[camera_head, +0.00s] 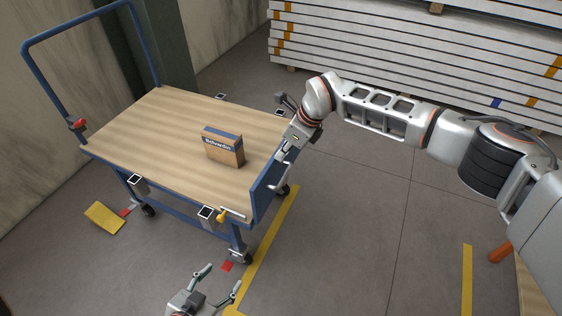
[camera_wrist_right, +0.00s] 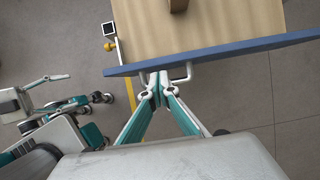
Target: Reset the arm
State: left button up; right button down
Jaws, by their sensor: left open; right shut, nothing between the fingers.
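My right arm reaches in from the right in the head view, and its right gripper (camera_head: 281,163) is at the cart's blue end panel (camera_head: 267,183). In the right wrist view the right gripper's fingertips (camera_wrist_right: 158,86) are together and empty, beside the panel's blue edge (camera_wrist_right: 220,52) and a pale handle on it. Whether they touch the panel, I cannot tell. My left gripper (camera_head: 220,285) is low at the bottom edge of the head view, its fingers spread and empty, apart from the cart.
A wooden-topped blue cart (camera_head: 130,130) stands at left with a cardboard box (camera_head: 224,150) upright on it. A yellow piece (camera_head: 104,217) lies on the floor at left. Stacked white panels (camera_head: 410,50) fill the back. Grey floor (camera_head: 365,220) is clear right of the cart.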

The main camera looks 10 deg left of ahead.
notch_tip(320, 180, up, 5)
jog(key=a, duration=0.2)
jog(key=s+a+f+m+g+y, duration=0.1)
jog(key=s+a+m+g+y, duration=0.15)
jog(key=s+a+y, duration=0.65)
jog(key=s+a+r+m+y, duration=0.4)
jog(key=s+a+r+m, duration=0.25)
jog(key=s, duration=0.25)
jog(key=w+d+f+m+t+h+p, duration=0.1)
jog(key=w+d+f+m+t+h, duration=0.15)
jog(key=d+m+t, duration=0.4)
jog(key=w+d+f+m+t+h, duration=0.1)
jog(key=d+f+m+t, duration=0.25)
jog(key=d+m, duration=0.5)
jog(key=w+d+f+m+t+h+p, duration=0.1)
jog(key=d+f+m+t+h, duration=0.15)
jog(key=d+m+t, duration=0.55)
pick_arm(q)
jog(key=shift+w+a+r, duration=0.15)
jog(key=shift+a+r, duration=0.05)
jog(key=shift+r, duration=0.55)
pick_arm(e)
jog(key=s+d+f+m+g+h, duration=0.6)
jog(key=s+d+f+m+h, duration=0.3)
jog(key=s+d+f+m, duration=0.5)
jog(key=s+d+f, duration=0.3)
jog(key=d+f, duration=0.2)
jog(key=d, duration=0.2)
jog(key=shift+s+g, duration=0.3)
jog(key=shift+g, duration=0.05)
